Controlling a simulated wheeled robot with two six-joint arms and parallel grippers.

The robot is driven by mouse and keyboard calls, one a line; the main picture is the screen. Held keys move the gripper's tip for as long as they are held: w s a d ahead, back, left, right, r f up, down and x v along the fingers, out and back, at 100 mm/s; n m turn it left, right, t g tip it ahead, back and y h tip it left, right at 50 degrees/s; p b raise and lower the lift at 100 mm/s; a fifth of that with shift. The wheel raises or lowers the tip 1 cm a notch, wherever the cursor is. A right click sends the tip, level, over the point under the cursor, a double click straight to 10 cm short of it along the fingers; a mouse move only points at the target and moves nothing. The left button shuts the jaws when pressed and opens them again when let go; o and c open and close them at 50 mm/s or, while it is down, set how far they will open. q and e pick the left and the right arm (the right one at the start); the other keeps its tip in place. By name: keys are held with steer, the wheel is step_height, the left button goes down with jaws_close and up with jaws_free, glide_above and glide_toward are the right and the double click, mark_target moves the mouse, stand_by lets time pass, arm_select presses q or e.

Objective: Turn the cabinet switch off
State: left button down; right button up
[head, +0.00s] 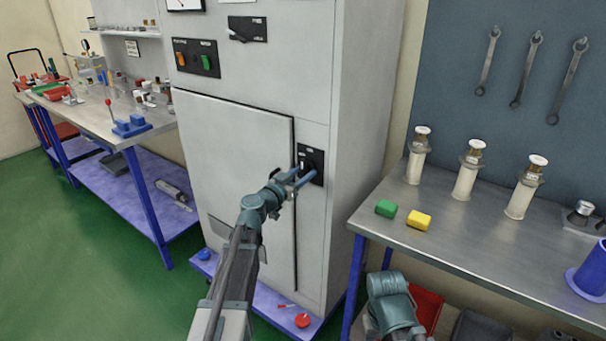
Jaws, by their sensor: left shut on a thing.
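The grey cabinet (240,130) stands in the middle of the head view with its door closed. A black switch plate (316,157) sits on the cabinet front, right of the door edge. My left gripper (303,177) is at this plate, its blue fingers shut on the switch handle. The fingers hide most of the handle, so its exact angle cannot be told. Higher on the cabinet are a black plate with a lever (247,29) and a plate with orange and green buttons (196,57). My right arm (392,303) shows low at the right; its fingertips are not visible.
A metal workbench (450,248) at the right holds several white cylinders, a green block (385,208), a yellow block (419,219) and a blue holder (590,270). Wrenches hang on the wall panel. Another bench (95,112) with small parts stands left. Green floor is clear at lower left.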

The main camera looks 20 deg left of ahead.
arm_select(q)
steer(key=n, duration=0.5)
steer(key=shift+d, duration=0.1)
steer(key=n, duration=0.4)
steer(key=shift+s+d+r+n, duration=0.1)
steer(key=shift+n, duration=0.2)
steer(key=n, duration=0.4)
steer(key=shift+r+n, duration=0.15)
steer(key=shift+n, duration=1.95)
steer(key=c, duration=0.7)
jaws_free()
